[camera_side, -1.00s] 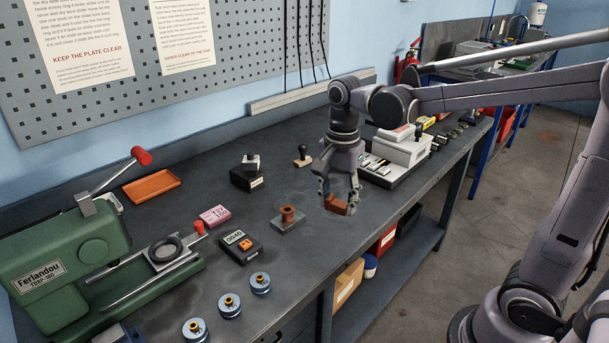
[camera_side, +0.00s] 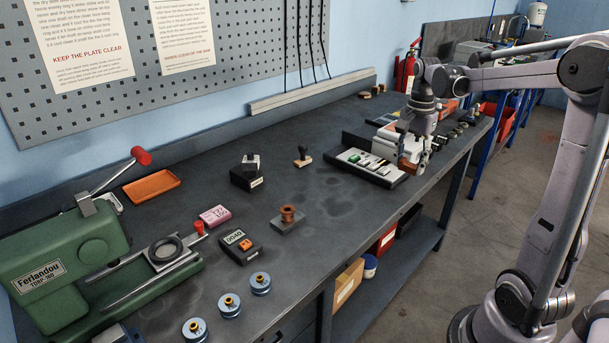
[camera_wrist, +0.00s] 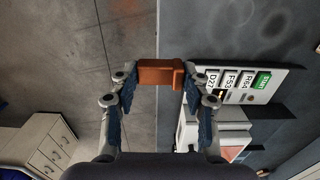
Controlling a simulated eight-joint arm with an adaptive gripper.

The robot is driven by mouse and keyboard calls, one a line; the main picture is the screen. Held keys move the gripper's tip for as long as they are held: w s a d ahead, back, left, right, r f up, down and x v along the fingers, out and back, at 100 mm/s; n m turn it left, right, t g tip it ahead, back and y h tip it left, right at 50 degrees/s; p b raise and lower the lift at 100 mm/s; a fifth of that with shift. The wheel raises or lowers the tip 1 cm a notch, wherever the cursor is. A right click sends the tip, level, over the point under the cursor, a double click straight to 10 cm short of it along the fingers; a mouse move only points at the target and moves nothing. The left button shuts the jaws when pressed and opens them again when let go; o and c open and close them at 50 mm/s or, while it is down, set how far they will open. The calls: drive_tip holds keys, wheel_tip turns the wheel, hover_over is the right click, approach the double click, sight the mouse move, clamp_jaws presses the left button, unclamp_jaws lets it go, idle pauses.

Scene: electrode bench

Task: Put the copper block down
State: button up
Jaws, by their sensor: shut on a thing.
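My gripper (camera_side: 408,160) is at the right part of the bench, near its front edge, by the white panelled device (camera_side: 365,166). It is shut on the copper block (camera_wrist: 160,74), an orange-brown block held between the two blue-padded fingers in the wrist view. The block also shows between the fingertips in the side view (camera_side: 408,164). Seen from the wrist, the block overlaps the bench's front edge, with floor to its left and the labelled panel to its right. I cannot tell how high it is above the bench.
The panel with labelled keys and a green START key (camera_wrist: 262,80) lies close to the right of the block. A black stamp (camera_side: 302,156), a copper piece on a grey plate (camera_side: 288,216) and an orange tray (camera_side: 152,187) stand further left. Bare bench top (camera_side: 345,215) lies between.

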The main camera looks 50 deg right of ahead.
hover_over(360, 202)
wheel_tip(360, 202, down, 7)
drive_tip(key=shift+f, duration=2)
drive_tip(key=shift+f, duration=0.15)
drive_tip(key=o, duration=1.4)
